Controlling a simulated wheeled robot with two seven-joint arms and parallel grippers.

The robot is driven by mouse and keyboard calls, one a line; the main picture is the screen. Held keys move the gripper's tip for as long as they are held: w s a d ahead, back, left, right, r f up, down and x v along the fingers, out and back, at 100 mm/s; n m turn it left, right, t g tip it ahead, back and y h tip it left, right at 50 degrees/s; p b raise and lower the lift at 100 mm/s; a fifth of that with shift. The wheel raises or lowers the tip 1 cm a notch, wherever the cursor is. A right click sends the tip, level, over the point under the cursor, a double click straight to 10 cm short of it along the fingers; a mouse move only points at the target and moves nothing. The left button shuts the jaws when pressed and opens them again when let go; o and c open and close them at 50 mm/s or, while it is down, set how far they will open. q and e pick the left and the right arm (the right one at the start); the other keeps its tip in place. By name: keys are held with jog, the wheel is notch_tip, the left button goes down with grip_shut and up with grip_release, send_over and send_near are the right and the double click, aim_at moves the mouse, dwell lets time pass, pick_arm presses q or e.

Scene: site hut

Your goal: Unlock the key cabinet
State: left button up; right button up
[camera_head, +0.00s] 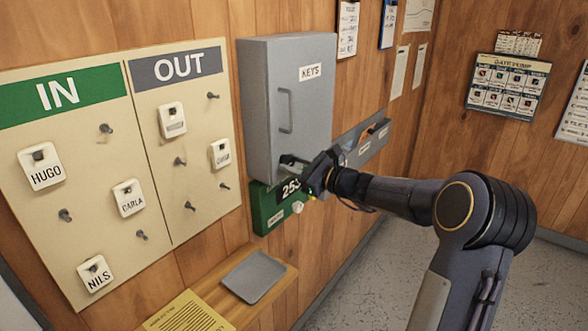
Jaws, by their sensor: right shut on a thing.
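The grey key cabinet (262,85) hangs on the wood wall with a "KEYS" label and a vertical bar handle (285,110). Its door looks shut. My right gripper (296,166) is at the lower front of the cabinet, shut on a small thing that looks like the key. The fingers mostly hide it, and I cannot tell whether it is in the lock. The lock itself is hidden or too small to make out. My left gripper is not in view.
A green box or sign with "253" (272,215) is just below the cabinet. An IN/OUT tag board (112,150) with pegs is to the left. A small wooden shelf (215,298) holds a grey tray (254,276) and a yellow sheet (188,315). A grey wall rack (375,142) is to the right.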

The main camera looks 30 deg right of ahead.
jog(key=n+b, duration=0.2)
jog(key=b, duration=0.1)
jog(key=n+b, duration=0.2)
jog(key=b, duration=0.1)
jog(key=n+b, duration=0.1)
jog(key=b, duration=0.3)
jog(key=shift+f+n, duration=0.35)
jog(key=shift+n, duration=0.05)
jog(key=n+b, duration=0.3)
jog(key=b, duration=0.1)
jog(key=n+b, duration=0.4)
jog(key=shift+d+r+b, duration=0.1)
jog(key=shift+r+b, duration=0.1)
jog(key=shift+b, duration=0.15)
jog(key=shift+r+n+b, duration=0.15)
jog(key=shift+n+b, duration=0.7)
jog(key=shift+n, duration=0.2)
jog(key=shift+r+n+b, duration=0.1)
jog(key=shift+n+b, duration=0.7)
jog(key=shift+n, duration=0.25)
jog(key=o, duration=1)
